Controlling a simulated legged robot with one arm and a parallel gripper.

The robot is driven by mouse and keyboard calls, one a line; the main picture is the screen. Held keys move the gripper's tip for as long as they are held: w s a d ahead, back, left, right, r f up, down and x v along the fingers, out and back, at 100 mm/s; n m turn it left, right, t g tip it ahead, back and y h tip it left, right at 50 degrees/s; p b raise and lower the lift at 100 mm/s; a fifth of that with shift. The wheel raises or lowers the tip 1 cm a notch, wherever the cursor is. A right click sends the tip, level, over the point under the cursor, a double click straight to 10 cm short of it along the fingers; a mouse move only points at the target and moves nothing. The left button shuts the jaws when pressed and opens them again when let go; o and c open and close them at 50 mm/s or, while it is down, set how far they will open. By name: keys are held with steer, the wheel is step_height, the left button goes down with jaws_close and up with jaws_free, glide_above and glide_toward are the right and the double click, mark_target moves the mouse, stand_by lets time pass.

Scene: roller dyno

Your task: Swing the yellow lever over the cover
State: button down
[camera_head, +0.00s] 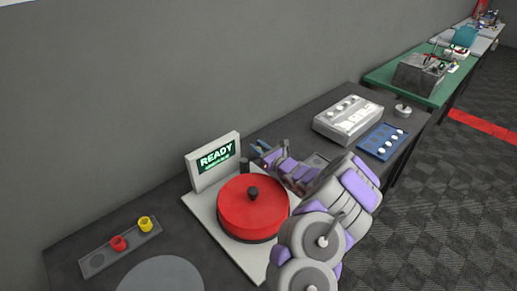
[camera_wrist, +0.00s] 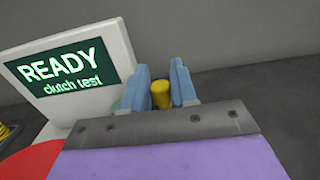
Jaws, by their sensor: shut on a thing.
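The red round cover (camera_head: 240,213) with a dark knob on top sits on a white base plate, and its edge shows in the wrist view (camera_wrist: 28,163). My gripper (camera_head: 262,147) reaches past the cover to its far right side, beside the display. In the wrist view its blue fingers (camera_wrist: 161,90) are shut on the yellow lever (camera_wrist: 160,95), whose yellow end shows between them. The rest of the lever is hidden by my gripper. In the head view I cannot make out the lever.
A display (camera_head: 214,160) reading READY, clutch test, stands behind the cover. A grey tray (camera_head: 98,262) with a red and a yellow piece lies at left. A grey control box (camera_head: 347,118) and a blue tray (camera_head: 383,141) are at right. The wall is close behind.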

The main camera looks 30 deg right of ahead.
steer(key=c, duration=1.3)
jaws_free()
steer(key=shift+s+d+f+h, duration=0.1)
steer(key=shift+d+f+h, duration=0.2)
steer(key=shift+d, duration=0.25)
steer(key=shift+o, duration=1.4)
steer(key=shift+a, duration=0.45)
steer(key=shift+s, duration=0.15)
steer(key=p+v, duration=0.3)
steer(key=v, duration=1.3)
steer(key=shift+s+d, duration=0.2)
steer(key=shift+s, duration=0.2)
